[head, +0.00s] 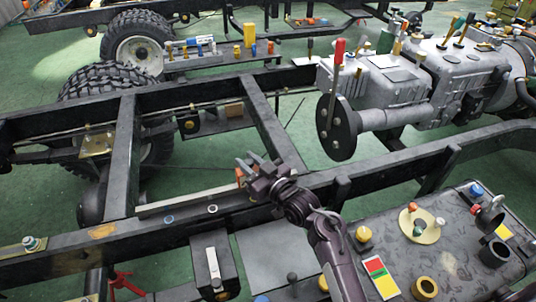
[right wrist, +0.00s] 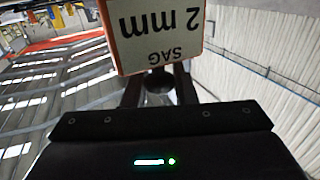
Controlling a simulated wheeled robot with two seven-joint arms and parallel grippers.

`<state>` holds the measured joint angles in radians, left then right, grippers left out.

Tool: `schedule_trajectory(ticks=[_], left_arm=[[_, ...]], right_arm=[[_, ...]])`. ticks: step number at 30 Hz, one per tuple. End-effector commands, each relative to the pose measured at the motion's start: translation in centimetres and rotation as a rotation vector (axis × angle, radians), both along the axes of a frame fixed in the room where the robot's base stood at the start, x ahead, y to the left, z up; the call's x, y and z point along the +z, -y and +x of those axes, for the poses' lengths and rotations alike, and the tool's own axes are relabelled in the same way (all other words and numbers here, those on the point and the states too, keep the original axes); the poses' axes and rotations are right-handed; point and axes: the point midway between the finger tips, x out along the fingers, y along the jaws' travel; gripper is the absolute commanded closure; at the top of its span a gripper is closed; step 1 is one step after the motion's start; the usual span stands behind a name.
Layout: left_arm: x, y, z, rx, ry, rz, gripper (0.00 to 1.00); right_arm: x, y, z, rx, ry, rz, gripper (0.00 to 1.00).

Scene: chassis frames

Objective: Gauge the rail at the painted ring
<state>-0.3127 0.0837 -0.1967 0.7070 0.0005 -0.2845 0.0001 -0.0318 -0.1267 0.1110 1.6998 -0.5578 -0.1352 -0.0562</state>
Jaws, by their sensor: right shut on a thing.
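My right gripper (head: 258,176) is over the near rail (head: 330,180) of the chassis frame, its fingers pointing up and left. In the right wrist view it is shut on a white gauge plate (right wrist: 165,35) with an orange edge, whose upside-down print reads "SAG 2 mm". In the head view only a small orange bit of the plate (head: 240,175) shows by the fingertips; I cannot tell whether it touches the rail. The near rail carries a blue ring (head: 169,219), a pale ring (head: 212,208) and an orange-yellow patch (head: 103,231). My left gripper is not in view.
A grey engine and gearbox (head: 400,85) fills the upper right. A dark tray (head: 460,255) at lower right holds knobs, a brass ring (head: 424,289) and a red-yellow-green card (head: 380,276). A cross member (head: 123,155) stands left of my gripper. Green floor shows between the rails.

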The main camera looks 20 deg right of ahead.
Motion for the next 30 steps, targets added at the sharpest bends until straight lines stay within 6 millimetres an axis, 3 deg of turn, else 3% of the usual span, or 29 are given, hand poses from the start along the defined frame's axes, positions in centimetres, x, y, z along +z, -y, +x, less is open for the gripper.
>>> schedule_trajectory(ticks=[12, 13, 16, 25, 30], left_arm=[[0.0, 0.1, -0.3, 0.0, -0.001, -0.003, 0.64], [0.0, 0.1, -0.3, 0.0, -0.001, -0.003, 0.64], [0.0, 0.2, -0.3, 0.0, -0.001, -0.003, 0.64], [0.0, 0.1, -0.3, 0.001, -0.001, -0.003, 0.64], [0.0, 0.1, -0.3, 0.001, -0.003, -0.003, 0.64]], right_arm=[[0.0, -0.6, 0.1, -0.015, 0.001, -0.004, 1.0], [0.0, -0.6, 0.0, -0.015, 0.001, -0.004, 0.71], [0.0, -0.6, 0.0, -0.015, 0.001, -0.004, 0.58], [0.0, -0.5, -0.1, -0.015, 0.001, -0.004, 0.57], [-0.1, 0.3, -1.8, -0.015, 0.0, -0.005, 0.57]])
